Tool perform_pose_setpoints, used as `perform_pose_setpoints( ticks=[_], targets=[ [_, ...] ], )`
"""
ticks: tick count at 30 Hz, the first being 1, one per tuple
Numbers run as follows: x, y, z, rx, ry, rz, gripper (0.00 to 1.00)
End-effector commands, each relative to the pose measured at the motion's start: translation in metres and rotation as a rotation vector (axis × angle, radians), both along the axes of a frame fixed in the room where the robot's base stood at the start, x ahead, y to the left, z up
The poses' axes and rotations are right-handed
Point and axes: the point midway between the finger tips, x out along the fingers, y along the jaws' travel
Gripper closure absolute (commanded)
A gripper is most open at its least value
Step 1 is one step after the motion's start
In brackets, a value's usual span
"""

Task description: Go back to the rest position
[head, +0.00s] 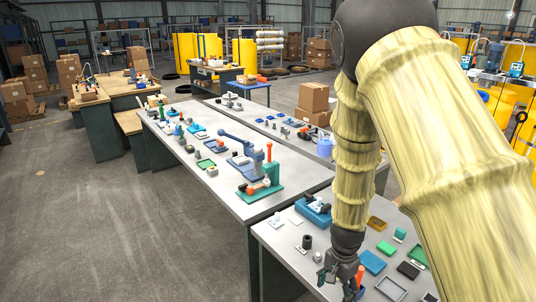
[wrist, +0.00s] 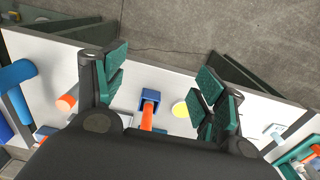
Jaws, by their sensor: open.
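My gripper (head: 340,272) hangs over the near end of the nearest workbench in the head view, below my yellow sleeved arm. In the wrist view its two fingers (wrist: 155,95) with green pads are spread apart, and nothing is held between them. The gripper looks apart from these, but the exact height cannot be told.
The nearest bench (head: 280,240) carries a blue fixture (head: 314,207), a black cylinder (head: 307,241) and several small trays, such as a green one (head: 386,248). A longer bench (head: 215,183) with a green-based press (head: 262,185) stands behind. The floor (head: 110,215) at left is clear.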

Motion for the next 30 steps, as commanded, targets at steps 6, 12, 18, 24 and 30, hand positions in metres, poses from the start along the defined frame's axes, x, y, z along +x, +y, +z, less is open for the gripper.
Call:
perform_pose_setpoints(
  ticks=[6,12,18,24,30],
  targets=[
    [-0.02,-0.008,-0.035,-0.028,0.015,0.061,0.29],
    [-0.03,-0.018,-0.084,-0.055,0.048,0.136,0.29],
    [-0.076,-0.034,-0.129,-0.082,0.065,0.241,0.29],
    [-0.164,-0.05,-0.188,-0.098,0.077,0.422,0.29],
    [-0.246,-0.053,-0.242,-0.071,0.08,0.628,0.29]
  ],
)
